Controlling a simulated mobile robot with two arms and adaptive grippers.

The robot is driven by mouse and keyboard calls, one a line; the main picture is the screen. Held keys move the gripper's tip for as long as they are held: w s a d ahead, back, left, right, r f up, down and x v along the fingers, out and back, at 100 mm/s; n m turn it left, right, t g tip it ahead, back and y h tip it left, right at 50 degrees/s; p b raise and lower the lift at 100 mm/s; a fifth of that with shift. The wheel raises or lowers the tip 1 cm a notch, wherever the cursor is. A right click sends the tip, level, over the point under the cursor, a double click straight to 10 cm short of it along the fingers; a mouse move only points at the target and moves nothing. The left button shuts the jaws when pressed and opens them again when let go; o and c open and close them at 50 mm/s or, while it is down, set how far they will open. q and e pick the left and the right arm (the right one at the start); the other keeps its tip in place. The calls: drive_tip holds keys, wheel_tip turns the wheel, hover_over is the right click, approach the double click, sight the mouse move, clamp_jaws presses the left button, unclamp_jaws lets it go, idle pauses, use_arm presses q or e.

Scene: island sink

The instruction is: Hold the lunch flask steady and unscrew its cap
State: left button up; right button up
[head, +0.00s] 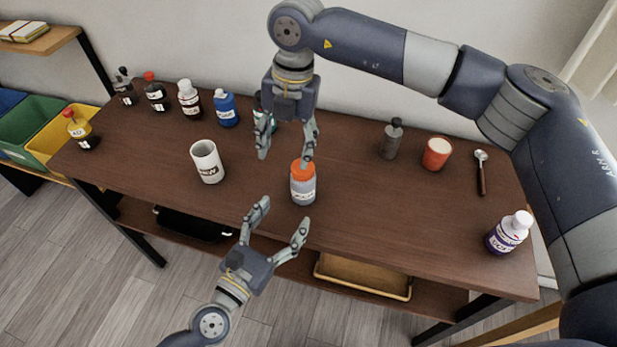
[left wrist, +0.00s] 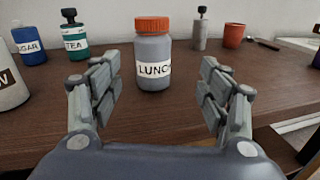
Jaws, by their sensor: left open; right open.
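The lunch flask (head: 303,190) is a grey jar with a white label and an orange cap (head: 303,169). It stands upright on the brown table, near the front edge. In the left wrist view the flask (left wrist: 154,60), labelled LUNCH, stands ahead between the spread fingers, apart from them. My left gripper (head: 284,222) is open and empty, low in front of the flask. My right gripper (head: 286,150) is open and points down, above and behind the flask. One of its fingertips overlaps the cap's upper edge in the head view; I cannot tell if they touch.
A white mug (head: 206,163) stands left of the flask. Several bottles line the back left, and a teal bottle (left wrist: 74,38) is partly hidden behind my right gripper. A grey bottle (head: 390,142), orange cup (head: 436,154), spoon (head: 481,172) and white-capped bottle (head: 508,234) are at right.

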sight(297, 190)
use_arm(q)
drive_tip(key=shift+w+a+f+n+y, duration=0.1)
drive_tip(key=shift+w+a+n+y, duration=0.2)
drive_tip(key=shift+n, duration=0.3)
use_arm(e)
drive_tip(key=d, duration=0.1)
drive_tip(key=w+d+r+h, duration=0.1)
drive_tip(key=d, duration=0.1)
drive_tip(key=shift+w+r+m+t, duration=0.15)
drive_tip(key=shift+w+m+t, duration=0.15)
drive_tip(key=shift+m, duration=0.1)
use_arm(q)
drive_tip(key=shift+w+d, duration=0.1)
drive_tip(key=shift+w, duration=0.15)
use_arm(e)
drive_tip(key=shift+d, duration=0.15)
use_arm(q)
drive_tip(key=x, duration=1)
drive_tip(key=shift+d, duration=0.1)
clamp_jaws()
use_arm(e)
drive_tip(key=m, duration=0.9)
drive_tip(key=shift+m, duration=0.4)
drive_tip(key=m, duration=0.3)
drive_tip(key=shift+m, duration=0.4)
drive_tip(key=shift+f, duration=4)
